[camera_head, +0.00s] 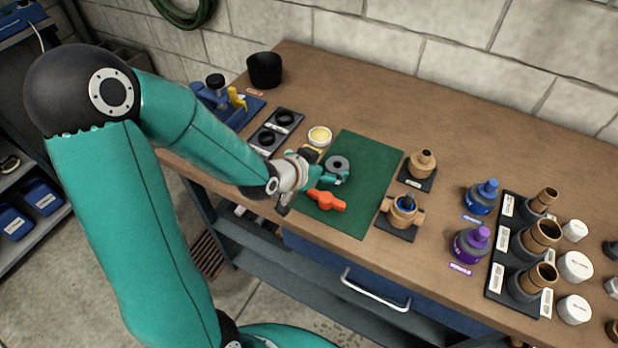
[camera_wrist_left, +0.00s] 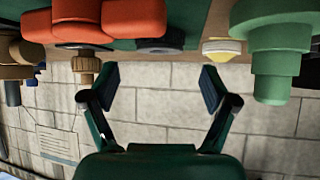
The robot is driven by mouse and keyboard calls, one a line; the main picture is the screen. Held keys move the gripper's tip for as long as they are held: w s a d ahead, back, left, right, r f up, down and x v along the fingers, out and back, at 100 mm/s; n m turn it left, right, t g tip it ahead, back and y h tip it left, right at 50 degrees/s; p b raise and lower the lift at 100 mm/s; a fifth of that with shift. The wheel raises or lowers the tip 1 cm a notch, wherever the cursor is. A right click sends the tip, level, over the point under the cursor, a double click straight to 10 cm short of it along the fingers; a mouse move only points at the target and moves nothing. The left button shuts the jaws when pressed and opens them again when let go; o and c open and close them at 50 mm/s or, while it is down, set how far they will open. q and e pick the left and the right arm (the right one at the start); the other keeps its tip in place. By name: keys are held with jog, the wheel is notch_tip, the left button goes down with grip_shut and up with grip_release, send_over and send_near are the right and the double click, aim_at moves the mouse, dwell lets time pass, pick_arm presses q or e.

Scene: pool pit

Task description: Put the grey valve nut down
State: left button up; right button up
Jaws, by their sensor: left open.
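The grey valve nut (camera_head: 338,163), a dark ring with a hole, shows on the green mat (camera_head: 362,205), right by my left gripper (camera_head: 326,172). In the left wrist view, which is upside down, the nut (camera_wrist_left: 160,45) lies flat on the mat beyond the open fingertips (camera_wrist_left: 158,88). Clear space shows between the two fingers, and nothing is in them. An orange valve handle (camera_head: 327,200) lies on the mat just in front of the gripper. It also shows large in the wrist view (camera_wrist_left: 135,18). My right gripper is not in view.
A small pale-yellow tin (camera_head: 319,136) stands by the mat's left edge. Brass valve parts (camera_head: 403,211) stand on dark pads to the right, with blue (camera_head: 482,197) and purple (camera_head: 470,244) bottles beyond. The mat's far right part is clear.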

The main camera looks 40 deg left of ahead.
pick_arm(q)
jog(key=b+v, duration=0.4)
jog(key=shift+s+b, duration=0.25)
jog(key=shift+b, duration=0.05)
jog(key=shift+s+r, duration=0.35)
jog(key=shift+r, duration=0.05)
jog(key=shift+v, duration=1)
